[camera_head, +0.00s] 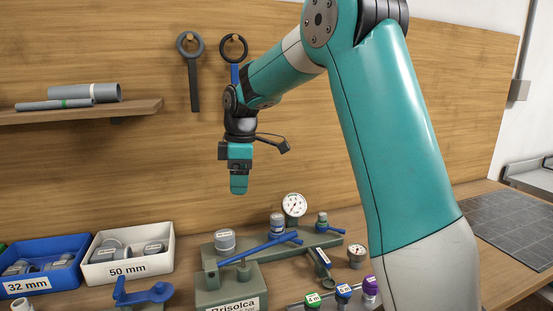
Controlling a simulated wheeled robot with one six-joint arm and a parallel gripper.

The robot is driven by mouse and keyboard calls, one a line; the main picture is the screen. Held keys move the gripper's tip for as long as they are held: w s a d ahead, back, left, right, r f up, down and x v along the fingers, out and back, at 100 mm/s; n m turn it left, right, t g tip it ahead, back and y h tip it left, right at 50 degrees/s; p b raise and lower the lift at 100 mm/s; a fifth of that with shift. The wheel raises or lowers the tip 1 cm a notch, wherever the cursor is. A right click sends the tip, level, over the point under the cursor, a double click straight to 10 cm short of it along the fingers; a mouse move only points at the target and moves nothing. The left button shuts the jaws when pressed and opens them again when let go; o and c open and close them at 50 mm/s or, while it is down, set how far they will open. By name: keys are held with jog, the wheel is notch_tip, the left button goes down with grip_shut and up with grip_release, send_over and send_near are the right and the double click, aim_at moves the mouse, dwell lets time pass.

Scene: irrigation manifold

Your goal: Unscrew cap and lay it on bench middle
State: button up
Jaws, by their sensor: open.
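The manifold (207,256) is a grey-green block and bar on the bench (505,265). A grey round cap (225,237) with a pale label sits on its left end. Another grey capped fitting (277,219) stands near the middle, and a smaller one with a blue base (322,217) stands at the right. I cannot tell which one the task means. My gripper (238,188) points down in the air above the manifold's left part. It is open, seen edge-on, with nothing visible in it and apart from the caps.
Blue levers (262,246) rise over the manifold, and a gauge (294,205) stands behind it. A blue bin (28,285) and a white bin (127,270) are at left. My arm hides part of the bench.

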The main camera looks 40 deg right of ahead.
jog(key=n, duration=0.2)
send_over(277, 216)
jog(key=f, duration=0.2)
jog(key=p, duration=0.1)
jog(key=shift+g+h, duration=0.3)
jog(key=shift+h, duration=0.1)
notch_tip(277, 216, down, 17)
jog(key=p, duration=0.3)
jog(key=shift+f, duration=0.1)
jog(key=c, duration=1.1)
jog(key=n, duration=0.4)
jog(key=n, duration=0.2)
jog(key=shift+n, duration=1.4)
